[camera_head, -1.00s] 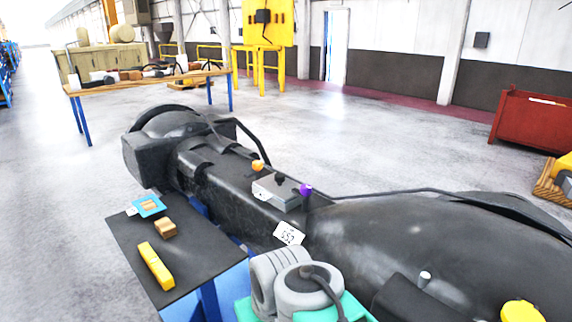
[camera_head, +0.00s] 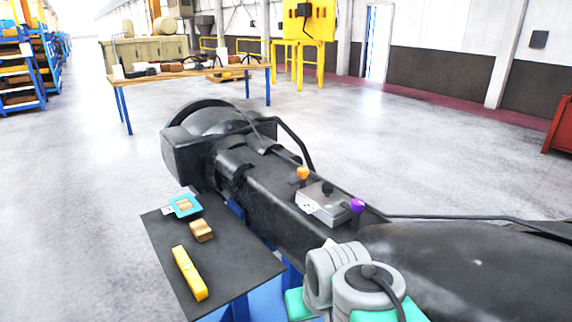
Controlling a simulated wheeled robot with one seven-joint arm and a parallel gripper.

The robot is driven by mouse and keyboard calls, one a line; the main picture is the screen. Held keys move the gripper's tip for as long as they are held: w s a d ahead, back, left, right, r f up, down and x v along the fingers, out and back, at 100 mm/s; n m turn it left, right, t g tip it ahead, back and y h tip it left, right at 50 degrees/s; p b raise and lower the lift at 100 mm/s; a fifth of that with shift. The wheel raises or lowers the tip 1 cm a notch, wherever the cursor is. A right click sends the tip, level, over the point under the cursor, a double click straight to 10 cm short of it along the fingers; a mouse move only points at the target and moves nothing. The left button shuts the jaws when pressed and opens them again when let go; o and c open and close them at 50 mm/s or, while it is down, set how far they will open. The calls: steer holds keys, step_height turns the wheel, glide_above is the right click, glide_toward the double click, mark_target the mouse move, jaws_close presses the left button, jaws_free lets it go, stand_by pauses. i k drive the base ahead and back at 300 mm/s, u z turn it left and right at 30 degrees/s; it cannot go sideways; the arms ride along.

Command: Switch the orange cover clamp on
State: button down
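The orange cover clamp (camera_head: 302,173) shows as a small orange knob on top of the long black casting (camera_head: 262,190), at the far left corner of a grey box (camera_head: 322,203). Its lever is too small for me to tell which position it is in. A purple knob (camera_head: 357,205) stands at the box's near right end, and a small black knob is on the box's top. Grey and teal links of my arm show at the bottom, in front of the casting. My gripper is not in view.
A dark side table (camera_head: 235,262) left of the casting holds a yellow bar (camera_head: 190,273), a brown block (camera_head: 201,231) and a blue-framed item (camera_head: 184,206). A cable (camera_head: 450,218) runs right from the box. A wooden bench (camera_head: 190,73) stands behind.

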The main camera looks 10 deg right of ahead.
mark_target(303, 173)
steer(key=i, duration=1.35)
